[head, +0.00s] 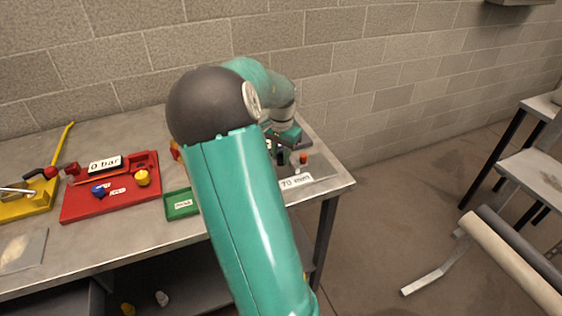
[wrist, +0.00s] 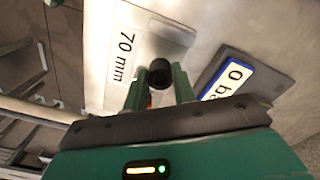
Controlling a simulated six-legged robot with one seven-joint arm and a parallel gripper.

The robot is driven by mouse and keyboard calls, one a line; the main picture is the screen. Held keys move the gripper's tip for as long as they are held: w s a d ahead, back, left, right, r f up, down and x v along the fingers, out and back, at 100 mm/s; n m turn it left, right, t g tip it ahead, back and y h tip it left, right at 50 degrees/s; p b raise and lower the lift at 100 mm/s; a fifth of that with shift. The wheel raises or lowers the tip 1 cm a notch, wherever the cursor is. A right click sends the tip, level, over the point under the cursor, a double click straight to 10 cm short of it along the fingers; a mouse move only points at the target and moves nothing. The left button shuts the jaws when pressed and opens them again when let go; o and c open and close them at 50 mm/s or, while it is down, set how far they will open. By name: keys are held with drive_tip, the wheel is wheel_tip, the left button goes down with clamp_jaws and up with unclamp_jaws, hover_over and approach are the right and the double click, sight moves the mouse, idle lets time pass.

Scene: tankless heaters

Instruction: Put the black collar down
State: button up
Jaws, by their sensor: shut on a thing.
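The black collar (wrist: 160,72) is a short dark cylinder with a round opening in the wrist view. My gripper (wrist: 159,82) is shut on it, with one green finger on each side. A grey metal surface and a plate with a "70 mm" label (wrist: 122,55) show beyond the collar; I cannot tell whether the collar touches anything below. The label (head: 296,181) there is near the bench's right corner.
A sign reading "0 bar" (wrist: 228,80) is close to the right finger. In the head view, a small red-topped piece (head: 303,157) stands beside my gripper. A green tray (head: 181,204), red tray (head: 82,206) and yellow stand (head: 32,207) occupy the bench further left.

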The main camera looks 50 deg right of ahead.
sight(281, 156)
drive_tip(key=shift+f, duration=1.55)
drive_tip(key=shift+d+f, duration=0.1)
drive_tip(key=shift+f, duration=0.1)
drive_tip(key=o, duration=1)
